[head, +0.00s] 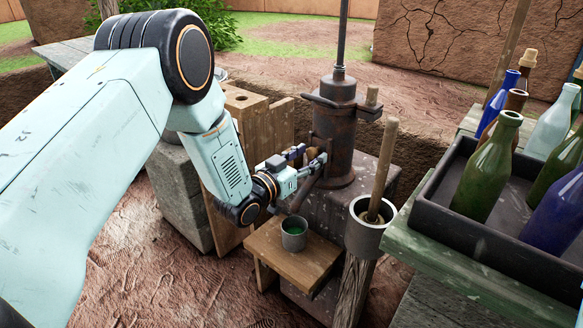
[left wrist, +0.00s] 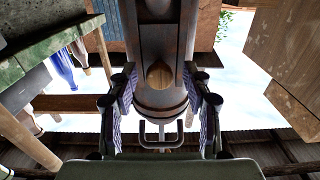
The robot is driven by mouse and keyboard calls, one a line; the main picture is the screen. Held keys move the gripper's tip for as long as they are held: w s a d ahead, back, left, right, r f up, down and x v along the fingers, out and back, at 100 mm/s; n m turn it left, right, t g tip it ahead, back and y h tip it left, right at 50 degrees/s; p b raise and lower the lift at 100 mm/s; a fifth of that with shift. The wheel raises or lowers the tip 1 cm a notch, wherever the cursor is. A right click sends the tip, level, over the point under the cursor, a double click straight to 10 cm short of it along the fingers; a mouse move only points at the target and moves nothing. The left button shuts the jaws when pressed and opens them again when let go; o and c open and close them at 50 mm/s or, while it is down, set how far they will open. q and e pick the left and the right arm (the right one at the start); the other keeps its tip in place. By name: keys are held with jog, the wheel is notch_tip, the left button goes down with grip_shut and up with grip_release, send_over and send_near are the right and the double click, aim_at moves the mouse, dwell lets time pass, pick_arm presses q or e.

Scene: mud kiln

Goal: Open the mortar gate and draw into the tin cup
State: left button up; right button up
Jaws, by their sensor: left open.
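The mortar vessel (head: 338,120) is a dark, rusty upright cylinder with a rod rising from its top. A small wooden knob, seemingly the gate handle (left wrist: 160,75), sits on its front in the left wrist view. My left gripper (head: 308,162) is at the vessel's front. Its fingers (left wrist: 160,97) are apart on either side of the knob, without visible contact. The tin cup (head: 294,233) stands upright on a low wooden stand below the gripper; its inside looks green. The gripper partly hides the knob and the vessel's lower front in the head view. My right gripper is out of sight.
The low wooden stand (head: 290,262) is in front of the vessel. A pestle (head: 384,165) stands in a round holder (head: 362,236) to its right. A dark tray (head: 450,210) of bottles is at the right.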

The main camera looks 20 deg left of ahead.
pick_arm(q)
jog(key=v, duration=1)
jog(key=shift+s, duration=0.2)
jog(key=s+f+n+g+y+p, duration=0.1)
jog(key=s+f+n+g+y, duration=0.3)
jog(key=s+f+g, duration=0.65)
jog(key=s+f+g+y+p, duration=0.1)
jog(key=s+f+g+p, duration=0.1)
jog(key=s, duration=1.1)
jog(key=s+f+g+y+p, duration=0.1)
jog(key=s+f+g, duration=0.3)
jog(key=s, duration=1)
notch_tip(320, 180, down, 3)
jog(key=shift+r+p, duration=0.2)
jog(key=shift+p, duration=0.55)
